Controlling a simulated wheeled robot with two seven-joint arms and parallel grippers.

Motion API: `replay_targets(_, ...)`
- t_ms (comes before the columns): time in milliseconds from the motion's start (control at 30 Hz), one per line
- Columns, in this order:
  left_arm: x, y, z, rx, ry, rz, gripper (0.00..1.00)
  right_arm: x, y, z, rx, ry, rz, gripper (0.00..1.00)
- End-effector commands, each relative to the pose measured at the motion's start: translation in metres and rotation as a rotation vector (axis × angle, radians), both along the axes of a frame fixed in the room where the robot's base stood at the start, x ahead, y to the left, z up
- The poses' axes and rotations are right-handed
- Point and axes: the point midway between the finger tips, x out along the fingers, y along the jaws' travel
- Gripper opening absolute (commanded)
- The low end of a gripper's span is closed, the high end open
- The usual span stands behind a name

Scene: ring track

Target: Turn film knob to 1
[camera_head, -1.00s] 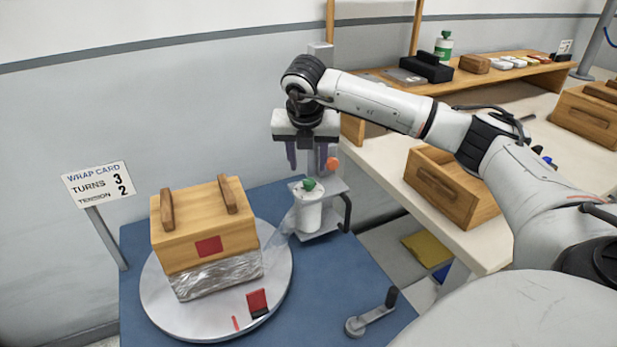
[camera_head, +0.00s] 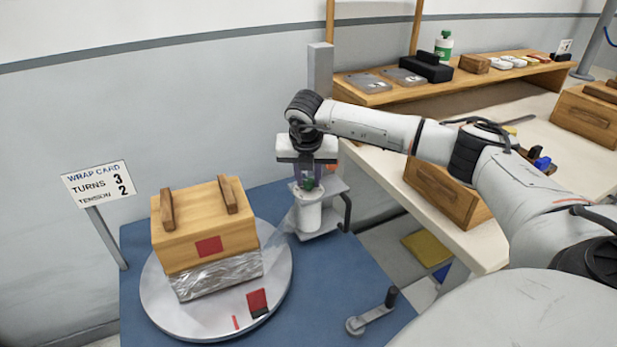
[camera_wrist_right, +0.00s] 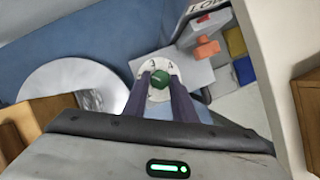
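The film knob (camera_wrist_right: 160,79) is a small green knob on top of the white film roll (camera_head: 309,216). In the right wrist view it sits on a pale round dial with numbers; 3 and 4 are legible and the rest is covered. My right gripper (camera_head: 307,181) points down over the roll. Its two dark purple fingers stand on either side of the knob and appear closed on it; the right gripper also shows in the wrist view (camera_wrist_right: 160,82). Which number the knob points at cannot be told. My left gripper is not in view.
A wooden crate (camera_head: 203,231) with film around its base stands on the round turntable (camera_head: 190,322). A wrap card (camera_head: 97,184) reads turns 3, tension 2. A grey crank (camera_head: 372,313) is at front right. A grey post (camera_head: 320,75) rises behind my gripper.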

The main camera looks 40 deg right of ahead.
Motion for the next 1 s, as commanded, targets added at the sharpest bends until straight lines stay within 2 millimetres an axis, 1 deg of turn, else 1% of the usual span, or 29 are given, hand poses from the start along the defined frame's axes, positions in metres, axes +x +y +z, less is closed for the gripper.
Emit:
replay_targets(267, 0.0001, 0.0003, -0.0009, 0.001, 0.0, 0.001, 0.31, -0.0003, -0.0005, 0.0002, 0.0, 0.0, 0.014, 0.02)
replay_targets(467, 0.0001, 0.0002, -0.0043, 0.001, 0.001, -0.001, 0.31, -0.0007, -0.0015, -0.0003, 0.0, -0.001, 0.087, 0.02)
replay_targets(667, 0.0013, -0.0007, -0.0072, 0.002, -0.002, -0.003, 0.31, -0.0018, -0.003, -0.0008, 0.0, -0.002, 0.232, 0.02)
replay_targets(1000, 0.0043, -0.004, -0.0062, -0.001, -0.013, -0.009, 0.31, -0.003, -0.0059, 0.0001, 0.0, -0.002, 0.55, 0.02)
